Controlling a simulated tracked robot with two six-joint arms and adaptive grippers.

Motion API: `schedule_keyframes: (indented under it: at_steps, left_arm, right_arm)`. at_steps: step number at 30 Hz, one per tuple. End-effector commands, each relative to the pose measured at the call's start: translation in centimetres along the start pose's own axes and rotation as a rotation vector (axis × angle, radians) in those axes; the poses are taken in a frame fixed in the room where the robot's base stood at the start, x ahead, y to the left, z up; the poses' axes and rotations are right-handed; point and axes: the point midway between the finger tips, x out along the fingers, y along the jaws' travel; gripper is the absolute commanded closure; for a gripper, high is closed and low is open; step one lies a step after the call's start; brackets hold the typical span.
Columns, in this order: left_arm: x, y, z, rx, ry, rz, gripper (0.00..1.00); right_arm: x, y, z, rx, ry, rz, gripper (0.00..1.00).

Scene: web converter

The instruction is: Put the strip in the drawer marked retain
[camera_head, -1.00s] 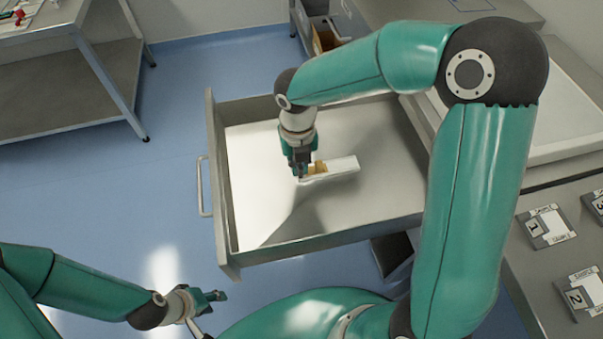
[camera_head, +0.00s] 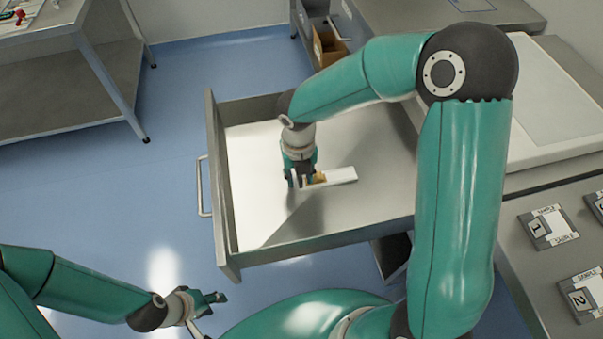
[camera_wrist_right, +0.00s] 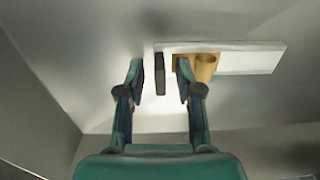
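A long white strip-like piece (camera_head: 340,175) with a tan part near its left end lies in the open metal drawer (camera_head: 375,215). In the right wrist view the white piece (camera_wrist_right: 250,58) extends to the right beyond the fingers, with a tan roll-like part (camera_wrist_right: 205,67). My right gripper (camera_wrist_right: 160,75) is open, with a thin dark piece (camera_wrist_right: 160,74) between its fingers and gaps on both sides. In the head view my right gripper (camera_head: 301,179) is down inside the drawer at the left end of the white piece. My left gripper (camera_head: 217,298) is outside the drawer. No drawer marking is readable.
A metal table (camera_head: 60,90) stands at the upper left. A brown box (camera_head: 328,45) is behind the drawer. Blue floor left of the drawer is clear.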

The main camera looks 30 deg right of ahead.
Motion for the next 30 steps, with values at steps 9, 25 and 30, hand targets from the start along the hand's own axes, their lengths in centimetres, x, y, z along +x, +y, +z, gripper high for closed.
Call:
schedule_keyframes:
  at_steps: [9,25,30]
  left_arm:
    - [-0.2,0.1,0.0,0.0,0.0,0.0,0.6]
    - [-1.2,0.4,0.0,0.0,0.0,0.0,0.6]
    - [-1.3,0.5,0.0,0.0,0.0,0.0,0.6]
  right_arm:
    - [-0.5,0.0,0.0,0.001,-0.002,0.001,0.65]
    - [-9.7,0.1,0.1,-0.001,-0.005,0.002,0.65]
    - [-11.7,0.0,0.0,0.001,-0.002,0.001,0.65]
